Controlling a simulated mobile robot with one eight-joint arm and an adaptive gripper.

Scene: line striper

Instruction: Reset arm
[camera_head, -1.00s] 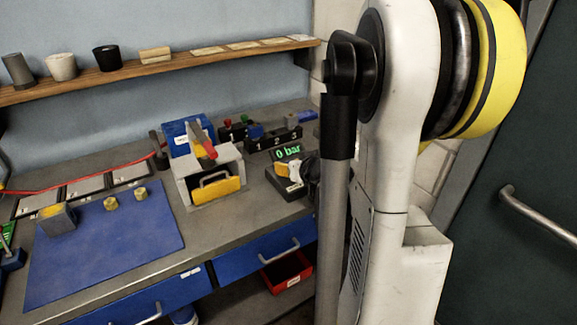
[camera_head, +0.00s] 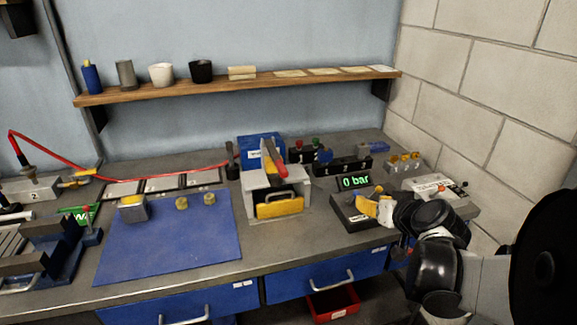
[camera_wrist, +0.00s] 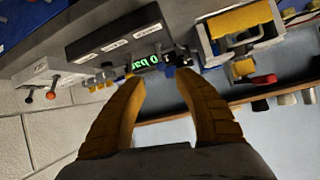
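My gripper (camera_head: 373,208) is at the right of the workbench in the head view, with its yellow fingers beside the pressure unit (camera_head: 345,213). My black and white arm comes in from the lower right. In the wrist view, my gripper (camera_wrist: 158,82) has its two yellow fingers spread apart with nothing between them. The green "0 bar" display (camera_head: 355,181) stands just behind the gripper in the head view. In the wrist view the display (camera_wrist: 146,61) shows upside down beyond the fingertips. I cannot tell whether the gripper touches the unit.
A grey box with a yellow drawer front (camera_head: 280,206) stands left of the gripper. A blue mat (camera_head: 175,245) holds small yellow parts. A wooden shelf (camera_head: 240,88) runs along the wall. A block wall (camera_head: 490,60) bounds the right side.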

